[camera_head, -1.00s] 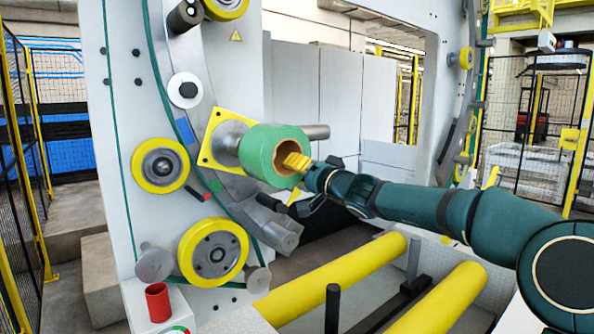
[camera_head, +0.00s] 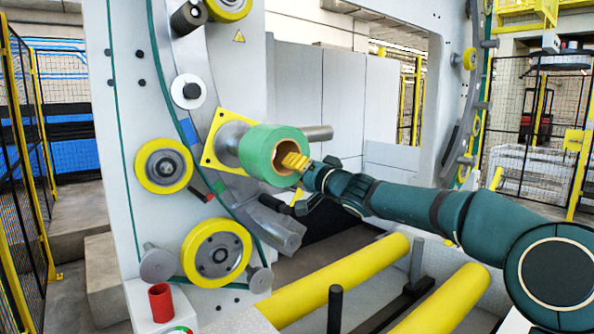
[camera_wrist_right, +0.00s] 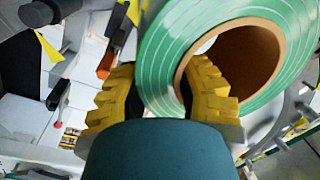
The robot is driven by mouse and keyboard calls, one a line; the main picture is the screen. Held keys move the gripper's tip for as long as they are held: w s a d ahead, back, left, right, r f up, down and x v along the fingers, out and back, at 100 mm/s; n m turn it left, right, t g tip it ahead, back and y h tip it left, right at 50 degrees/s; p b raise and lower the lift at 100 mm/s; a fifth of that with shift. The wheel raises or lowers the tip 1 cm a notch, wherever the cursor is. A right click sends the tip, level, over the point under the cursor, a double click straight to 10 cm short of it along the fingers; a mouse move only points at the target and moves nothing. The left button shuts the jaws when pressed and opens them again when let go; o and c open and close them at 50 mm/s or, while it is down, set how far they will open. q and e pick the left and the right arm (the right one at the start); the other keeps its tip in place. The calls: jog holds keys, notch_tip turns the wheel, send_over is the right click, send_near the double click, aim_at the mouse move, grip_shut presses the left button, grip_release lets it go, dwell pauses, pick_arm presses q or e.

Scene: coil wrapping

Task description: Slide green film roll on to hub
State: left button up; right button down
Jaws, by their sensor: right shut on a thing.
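The green film roll (camera_head: 262,150) has a brown cardboard core and sits in front of the grey hub (camera_head: 229,138) on its yellow square plate, overlapping it in the head view. My right gripper (camera_head: 297,162) has yellow fingers and is shut on the roll's near rim, one finger inside the core. In the right wrist view, the green roll (camera_wrist_right: 225,30) stands between the yellow fingers (camera_wrist_right: 160,100). Whether the hub is inside the core is hidden. My left gripper is not in view.
Yellow rollers (camera_head: 335,283) lie below the arm. Yellow-rimmed wheels (camera_head: 216,252) and a red cup (camera_head: 160,302) are on the machine at left. A grey rod (camera_head: 319,133) shows behind the roll. Fences stand on both sides.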

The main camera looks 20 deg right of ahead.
aim_at(278, 163)
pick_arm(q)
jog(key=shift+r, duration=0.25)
pick_arm(e)
jog(key=shift+x, duration=1.8)
pick_arm(q)
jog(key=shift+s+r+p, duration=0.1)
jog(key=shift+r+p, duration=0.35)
jog(key=shift+p, duration=0.25)
pick_arm(e)
jog(key=shift+x, duration=1.35)
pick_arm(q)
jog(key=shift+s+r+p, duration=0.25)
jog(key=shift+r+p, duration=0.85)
pick_arm(e)
jog(key=shift+d+x, duration=0.15)
jog(key=shift+x, duration=0.85)
jog(key=shift+d+x, duration=0.15)
jog(key=shift+x, duration=0.85)
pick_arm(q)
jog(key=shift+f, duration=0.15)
pick_arm(e)
jog(key=shift+f, duration=0.3)
pick_arm(q)
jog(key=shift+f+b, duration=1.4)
jog(key=shift+b, duration=0.2)
pick_arm(e)
jog(key=shift+v, duration=1.35)
